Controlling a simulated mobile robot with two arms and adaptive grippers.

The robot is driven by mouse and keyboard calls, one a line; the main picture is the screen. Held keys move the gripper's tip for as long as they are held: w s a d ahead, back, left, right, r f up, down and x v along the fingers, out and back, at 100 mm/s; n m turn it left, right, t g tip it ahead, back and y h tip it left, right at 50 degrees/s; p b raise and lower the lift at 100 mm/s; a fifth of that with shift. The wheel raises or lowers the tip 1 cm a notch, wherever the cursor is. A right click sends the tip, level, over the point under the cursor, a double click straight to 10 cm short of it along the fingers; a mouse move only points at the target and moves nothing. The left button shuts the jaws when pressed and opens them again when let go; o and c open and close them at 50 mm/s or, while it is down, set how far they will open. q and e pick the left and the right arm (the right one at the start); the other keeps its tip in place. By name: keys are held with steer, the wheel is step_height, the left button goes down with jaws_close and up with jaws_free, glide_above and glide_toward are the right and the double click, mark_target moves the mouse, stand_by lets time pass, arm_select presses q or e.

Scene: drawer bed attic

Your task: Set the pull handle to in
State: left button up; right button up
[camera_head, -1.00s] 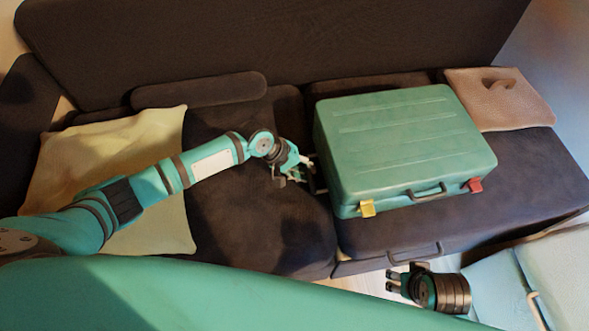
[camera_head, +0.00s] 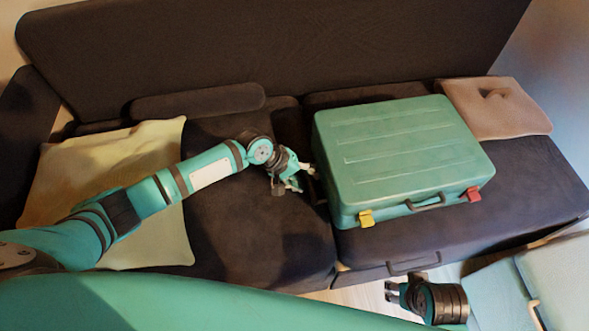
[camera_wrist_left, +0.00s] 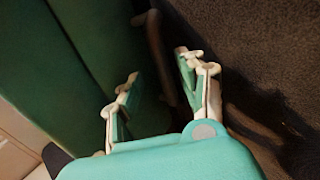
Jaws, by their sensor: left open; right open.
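The green suitcase (camera_head: 400,145) lies flat on the dark sofa. A dark bar, which looks like the pull handle (camera_wrist_left: 154,38), stands out a little from the suitcase side (camera_wrist_left: 95,40) in the left wrist view. My left gripper (camera_head: 297,178) is at the suitcase's left end in the head view. In the wrist view its open fingers (camera_wrist_left: 158,85) point toward the bar, which shows in the gap beyond the tips. I cannot tell whether they touch it. My right gripper (camera_head: 389,290) is open and empty, low in front of the sofa.
The suitcase front has a carry handle (camera_head: 425,202), a yellow latch (camera_head: 366,218) and a red latch (camera_head: 473,195). A yellow-green pillow (camera_head: 150,155) lies left, and a beige cushion (camera_head: 497,107) lies behind right. The sofa backrest (camera_head: 280,50) rises behind.

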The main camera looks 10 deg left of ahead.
arm_select(q)
steer(key=v, duration=1)
steer(key=shift+r, duration=0.2)
steer(key=shift+s, duration=0.1)
